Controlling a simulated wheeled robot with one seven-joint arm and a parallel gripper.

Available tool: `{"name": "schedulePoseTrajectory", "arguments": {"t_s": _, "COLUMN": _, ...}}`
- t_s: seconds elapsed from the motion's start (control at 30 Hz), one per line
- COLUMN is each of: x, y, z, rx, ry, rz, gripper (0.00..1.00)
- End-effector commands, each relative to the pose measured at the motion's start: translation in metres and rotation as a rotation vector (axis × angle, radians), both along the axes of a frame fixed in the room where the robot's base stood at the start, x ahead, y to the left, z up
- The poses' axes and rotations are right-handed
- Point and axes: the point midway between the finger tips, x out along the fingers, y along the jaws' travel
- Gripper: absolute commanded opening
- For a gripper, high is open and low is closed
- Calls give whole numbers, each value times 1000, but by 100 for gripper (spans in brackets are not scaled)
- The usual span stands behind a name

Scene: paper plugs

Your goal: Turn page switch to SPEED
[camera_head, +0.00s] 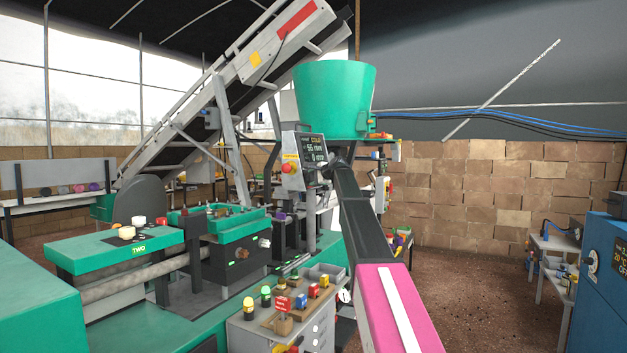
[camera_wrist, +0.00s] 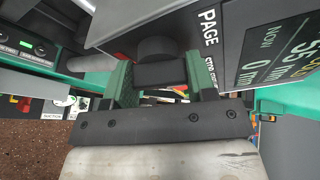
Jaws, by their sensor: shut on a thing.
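The page switch (camera_wrist: 158,50) is a dark knob on the side of a grey control box, in the upper middle of the wrist view. The word PAGE is printed beside it, with a second, partly hidden word below that I cannot read. My gripper (camera_wrist: 160,74) is shut on the knob, one green finger on each side. The control box's screen (camera_wrist: 283,55) shows large figures, one a 0. In the head view the screen (camera_head: 314,149) is in the middle, and my gripper (camera_head: 336,158) meets its right side. The switch is hidden there, and its pointing direction is unclear.
A red and yellow stop button (camera_head: 290,166) sits left of the screen. A green hopper (camera_head: 335,100) stands above and behind the box. A grey cabinet (camera_head: 268,338) with coloured plugs is below. Open brown floor (camera_head: 470,290) lies to the right.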

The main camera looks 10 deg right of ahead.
Motion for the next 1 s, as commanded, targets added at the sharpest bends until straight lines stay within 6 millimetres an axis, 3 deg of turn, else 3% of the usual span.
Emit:
{"name": "schedulePoseTrajectory", "arguments": {"t_s": 0.5, "x": 0, "y": -1, "z": -1, "rx": 194, "ry": 268, "rz": -83, "gripper": 27}}
{"name": "schedulePoseTrajectory", "arguments": {"t_s": 1.0, "x": -1, "y": -1, "z": -1, "rx": 232, "ry": 319, "rz": -98, "gripper": 27}}
